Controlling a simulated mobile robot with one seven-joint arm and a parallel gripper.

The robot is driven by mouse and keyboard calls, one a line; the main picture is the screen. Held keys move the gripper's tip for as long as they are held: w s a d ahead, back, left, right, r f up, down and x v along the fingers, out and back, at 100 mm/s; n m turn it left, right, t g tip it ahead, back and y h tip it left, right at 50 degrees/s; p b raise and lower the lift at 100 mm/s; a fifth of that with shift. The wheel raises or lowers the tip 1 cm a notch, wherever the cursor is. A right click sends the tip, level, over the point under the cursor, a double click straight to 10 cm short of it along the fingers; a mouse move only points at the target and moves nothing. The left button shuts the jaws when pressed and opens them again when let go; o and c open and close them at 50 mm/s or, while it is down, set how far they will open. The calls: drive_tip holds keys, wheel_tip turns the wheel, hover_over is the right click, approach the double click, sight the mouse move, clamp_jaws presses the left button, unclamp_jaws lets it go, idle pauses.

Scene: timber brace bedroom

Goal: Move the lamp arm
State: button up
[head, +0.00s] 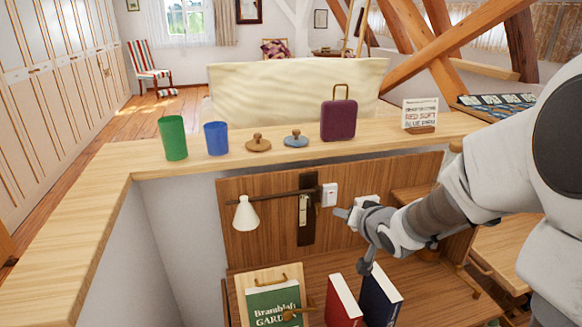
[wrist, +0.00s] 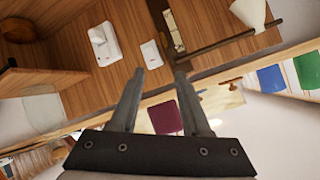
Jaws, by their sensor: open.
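The lamp arm (head: 275,195) is a thin dark bar reaching left from a dark wall plate (head: 306,232) on the wood panel. A white cone shade (head: 245,214) hangs at its left end. In the wrist view the lamp arm (wrist: 225,42) runs at the upper right, with the shade (wrist: 250,12) at the top edge. My gripper (head: 352,240) is right of the wall plate in the head view, apart from the lamp arm. Its two fingers are spread with nothing between them, as the wrist view (wrist: 157,75) also shows.
White switch plates (head: 329,195) (wrist: 103,45) are on the panel near my gripper. Below stand a green book (head: 273,305), a red book (head: 342,302) and a dark blue book (head: 380,298). The ledge above holds green (head: 173,138) and blue (head: 216,139) cups and a purple case (head: 338,120).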

wheel_tip(320, 180, down, 5)
drive_tip(key=w+a+m+y+b, duration=0.1)
drive_tip(key=w+a+y, duration=0.1)
drive_tip(key=a+y, duration=0.1)
drive_tip(key=m+t+y+b, duration=0.4)
drive_tip(key=m+y, duration=0.1)
drive_tip(key=y, duration=0.2)
approach(279, 197)
drive_tip(key=b+x, duration=0.1)
drive_tip(key=x, duration=0.9)
drive_tip(key=shift+w+a, duration=0.25)
drive_tip(key=shift+w, duration=0.05)
clamp_jaws()
idle(0.5)
